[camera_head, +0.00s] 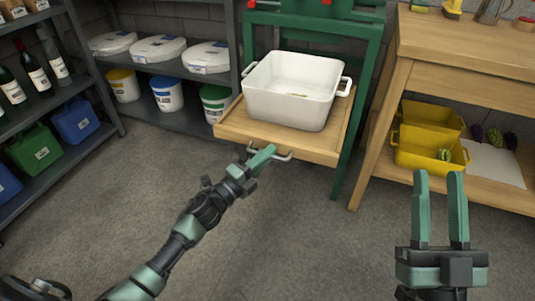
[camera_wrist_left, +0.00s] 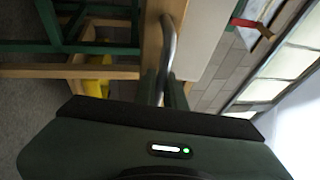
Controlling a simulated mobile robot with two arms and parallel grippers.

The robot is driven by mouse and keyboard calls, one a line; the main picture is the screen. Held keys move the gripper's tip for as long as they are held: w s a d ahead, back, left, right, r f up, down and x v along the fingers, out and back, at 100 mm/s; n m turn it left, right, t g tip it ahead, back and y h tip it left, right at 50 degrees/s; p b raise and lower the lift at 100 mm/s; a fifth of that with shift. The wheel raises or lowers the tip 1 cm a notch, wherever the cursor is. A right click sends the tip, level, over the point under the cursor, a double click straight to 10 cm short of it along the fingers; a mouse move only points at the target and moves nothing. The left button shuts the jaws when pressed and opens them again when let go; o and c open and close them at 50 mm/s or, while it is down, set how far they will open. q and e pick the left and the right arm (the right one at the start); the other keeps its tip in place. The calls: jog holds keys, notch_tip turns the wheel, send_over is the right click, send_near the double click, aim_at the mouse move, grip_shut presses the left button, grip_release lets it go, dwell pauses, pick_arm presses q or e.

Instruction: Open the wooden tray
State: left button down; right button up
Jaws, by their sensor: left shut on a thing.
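The wooden tray (camera_head: 231,128) sticks out from the green frame (camera_head: 368,92), with a metal bar handle (camera_head: 284,156) on its front edge. In the left wrist view the metal handle (camera_wrist_left: 168,50) runs down between the fingers beside the wooden front (camera_wrist_left: 151,45). My right gripper (camera_head: 438,180) is open and empty at the lower right, well away from the tray.
A dark shelf at the left holds bottles (camera_head: 35,75) and coloured jugs (camera_head: 75,120). A rear shelf holds white lidded containers (camera_head: 158,49) and buckets (camera_head: 168,94). A wooden bench (camera_head: 403,72) at the right has yellow bins (camera_head: 425,150) below. The floor before the tray is clear.

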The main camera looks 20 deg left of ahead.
pick_arm(q)
jog(key=c, duration=1.8)
grip_release()
jog(key=shift+o, duration=0.2)
